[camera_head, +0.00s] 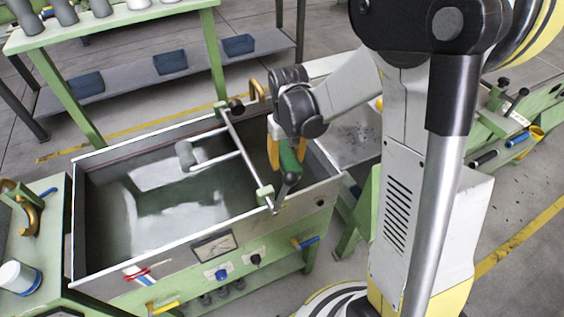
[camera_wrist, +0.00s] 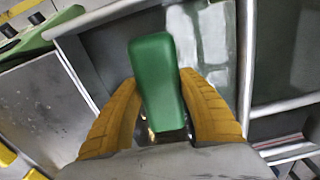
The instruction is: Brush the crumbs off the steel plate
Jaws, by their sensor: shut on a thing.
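My gripper (camera_head: 287,152) hangs over the right end of the open tank. Its yellow fingers are closed around a green block-shaped handle (camera_head: 290,162), probably of the brush. In the wrist view the green handle (camera_wrist: 157,75) sits between both fingers; any bristles are hidden. A grey steel plate (camera_head: 352,148) lies just right of the tank, partly covered by my arm. It has faint dark specks that may be crumbs. A flat grey surface at the left of the wrist view (camera_wrist: 38,112) looks like the same plate. The gripper is apart from it.
The green-framed tank (camera_head: 215,252) has raised metal walls and shiny liquid inside. A metal bar with a grey fitting (camera_head: 240,145) crosses it near my gripper. A bench with tools (camera_head: 505,125) stands right; a shelf with blue bins (camera_head: 170,63) stands behind.

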